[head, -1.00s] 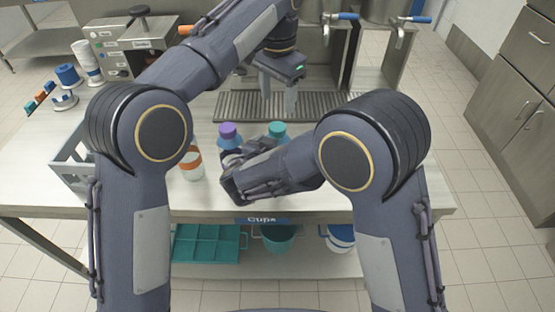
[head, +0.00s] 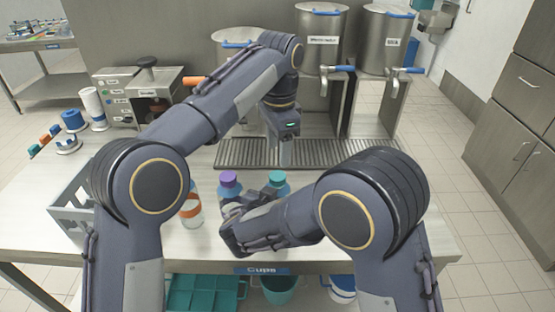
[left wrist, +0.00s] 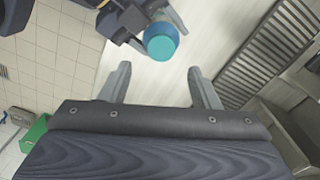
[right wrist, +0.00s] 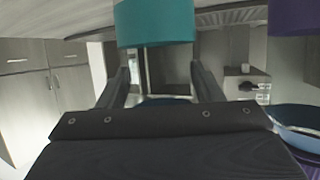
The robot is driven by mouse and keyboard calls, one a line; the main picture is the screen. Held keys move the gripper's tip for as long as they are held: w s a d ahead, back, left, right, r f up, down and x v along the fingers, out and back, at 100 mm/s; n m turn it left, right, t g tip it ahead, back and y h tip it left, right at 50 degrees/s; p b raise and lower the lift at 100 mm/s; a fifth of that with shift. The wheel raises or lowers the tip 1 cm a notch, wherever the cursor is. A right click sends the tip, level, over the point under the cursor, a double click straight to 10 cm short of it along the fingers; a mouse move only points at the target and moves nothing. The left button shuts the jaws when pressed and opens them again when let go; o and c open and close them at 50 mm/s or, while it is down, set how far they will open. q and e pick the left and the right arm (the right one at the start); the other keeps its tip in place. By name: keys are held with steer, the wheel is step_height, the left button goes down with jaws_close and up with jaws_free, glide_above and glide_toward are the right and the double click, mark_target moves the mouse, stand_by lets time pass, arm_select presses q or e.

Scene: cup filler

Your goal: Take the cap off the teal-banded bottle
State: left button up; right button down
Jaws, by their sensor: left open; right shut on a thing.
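My left gripper (head: 285,160) points down above and behind the bottle, open and empty. In the left wrist view its open fingers (left wrist: 160,72) show the cap beyond the tips, centred between them and apart from them.
A purple-capped bottle (head: 230,182) stands close at the left of the teal one. An orange-banded bottle (head: 190,210) and a grey crate (head: 66,218) are farther left. A slatted drip tray (head: 235,154) and metal dispensers (head: 322,45) with taps stand behind.

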mark_target(278, 175)
arm_select(q)
steer(key=m, duration=0.5)
steer(key=shift+f, duration=0.1)
steer(key=m, duration=1.2)
steer(key=shift+a+m, duration=0.1)
steer(key=shift+m, duration=0.3)
steer(key=shift+f, duration=3.75)
